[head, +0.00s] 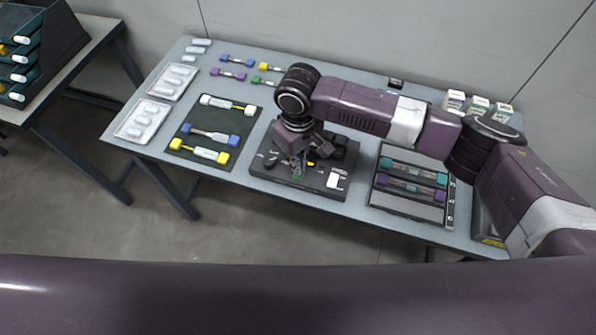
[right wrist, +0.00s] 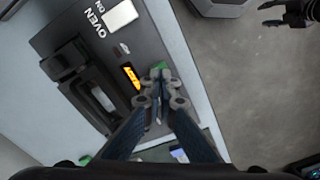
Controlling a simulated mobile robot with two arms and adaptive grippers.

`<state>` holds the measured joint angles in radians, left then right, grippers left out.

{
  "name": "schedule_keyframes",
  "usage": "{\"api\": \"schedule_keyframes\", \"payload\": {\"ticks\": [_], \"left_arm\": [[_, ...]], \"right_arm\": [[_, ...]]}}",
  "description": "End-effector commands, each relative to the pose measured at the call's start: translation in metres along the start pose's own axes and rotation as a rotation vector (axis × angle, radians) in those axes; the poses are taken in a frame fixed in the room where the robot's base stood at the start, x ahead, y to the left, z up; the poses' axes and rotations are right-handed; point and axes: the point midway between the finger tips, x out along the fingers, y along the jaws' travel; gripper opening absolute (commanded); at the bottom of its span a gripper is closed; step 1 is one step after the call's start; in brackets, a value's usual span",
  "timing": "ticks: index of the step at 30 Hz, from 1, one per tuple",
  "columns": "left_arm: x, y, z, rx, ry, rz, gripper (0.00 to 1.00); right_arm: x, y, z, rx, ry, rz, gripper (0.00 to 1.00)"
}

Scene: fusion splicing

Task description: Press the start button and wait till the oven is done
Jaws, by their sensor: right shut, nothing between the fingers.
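The dark splicing machine (head: 322,182) stands at the middle of the table's front edge. In the right wrist view its top shows OVEN lettering, a white panel (right wrist: 120,15), a lit amber display (right wrist: 131,76) and a dark lidded oven slot (right wrist: 98,95). A green button (right wrist: 160,66) shows just beyond my right fingertips. My right gripper (right wrist: 158,77) is shut and empty, pointing down at the button; I cannot tell whether it touches. In the head view the right gripper (head: 299,168) covers part of the machine. A dark gripper-like shape (right wrist: 290,12) at the wrist view's top right is unclear.
Left of the machine, a dark mat (head: 178,152) holds white, blue and yellow-ended holders. Right of it, a tray (head: 409,207) holds teal and purple-ended ones. Blister trays (head: 136,134) lie at the left, small boxes (head: 454,99) at the back right. My right arm spans the table's right half.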

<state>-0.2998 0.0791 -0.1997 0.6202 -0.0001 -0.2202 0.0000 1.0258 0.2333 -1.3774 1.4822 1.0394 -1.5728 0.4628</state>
Motion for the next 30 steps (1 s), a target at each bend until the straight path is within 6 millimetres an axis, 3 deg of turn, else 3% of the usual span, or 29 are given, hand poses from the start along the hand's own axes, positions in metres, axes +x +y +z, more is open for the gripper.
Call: {"api": "schedule_keyframes", "payload": {"ticks": [30], "left_arm": [[0.003,0.0,0.001,0.001,-0.001,0.0,0.41]], "right_arm": [[0.02,0.0,0.0,0.001,-0.001,0.0,0.0]]}}
